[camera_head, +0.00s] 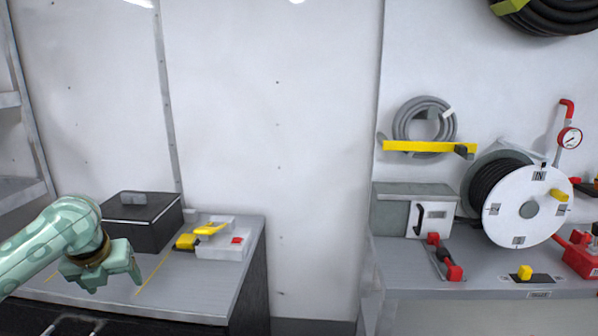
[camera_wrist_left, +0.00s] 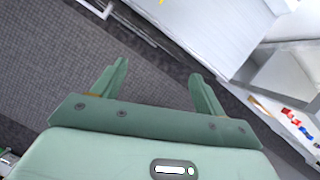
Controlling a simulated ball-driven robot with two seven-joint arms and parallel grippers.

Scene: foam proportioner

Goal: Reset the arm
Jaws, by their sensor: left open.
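My left arm comes in from the left in the head view. Its green gripper (camera_head: 113,278) hangs over the front part of the left counter (camera_head: 195,297). In the left wrist view the two fingers of my left gripper (camera_wrist_left: 158,88) stand wide apart. Nothing is between them, and the grey floor and the cabinet front show beyond. My right gripper is not in either view.
A black box (camera_head: 140,222) and a white unit with yellow handle (camera_head: 222,240) stand on the left counter. A hose reel (camera_head: 520,208), a grey-green box (camera_head: 400,207) and red fittings (camera_head: 443,257) stand on the right counter. A gap separates the counters.

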